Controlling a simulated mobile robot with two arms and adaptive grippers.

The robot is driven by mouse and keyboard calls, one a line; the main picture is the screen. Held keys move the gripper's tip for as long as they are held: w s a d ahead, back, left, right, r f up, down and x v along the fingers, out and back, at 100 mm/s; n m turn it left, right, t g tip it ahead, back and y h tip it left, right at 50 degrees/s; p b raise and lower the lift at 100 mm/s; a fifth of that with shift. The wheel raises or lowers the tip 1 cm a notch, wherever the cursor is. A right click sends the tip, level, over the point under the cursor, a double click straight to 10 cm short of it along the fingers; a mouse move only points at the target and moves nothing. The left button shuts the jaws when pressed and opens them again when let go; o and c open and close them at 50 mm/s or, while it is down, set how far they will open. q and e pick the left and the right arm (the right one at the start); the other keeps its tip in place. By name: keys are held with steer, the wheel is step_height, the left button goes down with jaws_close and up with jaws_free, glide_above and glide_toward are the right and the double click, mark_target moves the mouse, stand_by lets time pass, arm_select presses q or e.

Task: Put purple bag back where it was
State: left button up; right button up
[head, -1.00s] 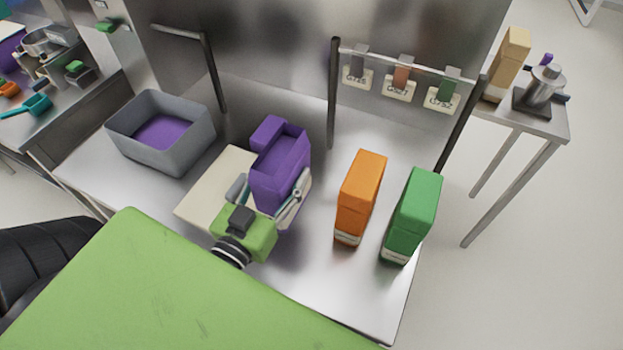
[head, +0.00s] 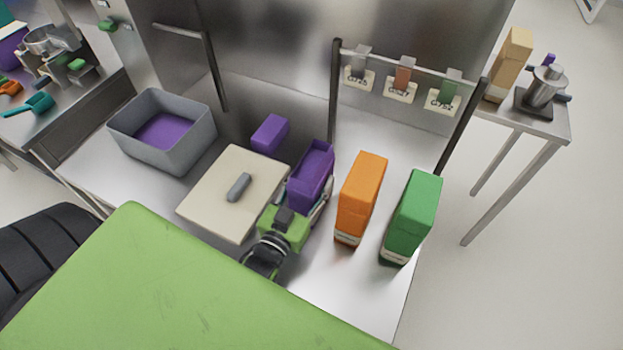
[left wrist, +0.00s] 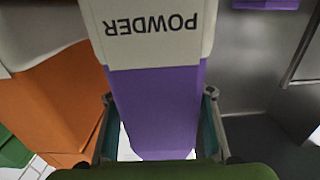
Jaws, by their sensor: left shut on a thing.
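The purple bag (head: 312,172) is upright, between the cream board and the orange bag (head: 362,198). My left gripper (head: 308,205) is shut around it low on its sides. In the left wrist view the purple bag (left wrist: 157,105) fills the middle between the two fingers, with an upside-down "POWDER" label on a pale band. I cannot tell whether its base touches the table. The green bag (head: 412,215) stands right of the orange one. My right gripper is not in view.
A grey bin (head: 190,150) with purple contents stands at the left. A cream board (head: 215,190) with a grey handle lies beside the purple bag. A small purple block (head: 270,133) sits behind it. A rail with hanging tags (head: 402,90) and dark posts stand at the back.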

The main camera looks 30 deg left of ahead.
mark_target(300, 203)
arm_select(q)
steer(key=shift+r, duration=0.15)
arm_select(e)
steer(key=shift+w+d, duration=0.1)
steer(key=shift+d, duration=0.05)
arm_select(q)
steer(key=shift+f, duration=0.2)
steer(key=o, duration=1.4)
steer(key=shift+c, duration=0.2)
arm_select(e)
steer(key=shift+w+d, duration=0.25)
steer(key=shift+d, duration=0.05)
arm_select(q)
steer(key=s, duration=0.3)
steer(key=s+b, duration=0.1)
steer(key=s, duration=0.3)
steer(key=s+b, duration=0.1)
steer(key=s, duration=0.2)
steer(key=shift+s+d, duration=0.35)
steer(key=shift+s, duration=0.05)
steer(key=shift+s+r+b, duration=0.2)
steer(key=shift+s+b, duration=0.1)
steer(key=shift+s, duration=0.35)
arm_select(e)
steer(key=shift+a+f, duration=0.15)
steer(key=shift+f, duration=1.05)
arm_select(q)
steer(key=shift+f, duration=0.1)
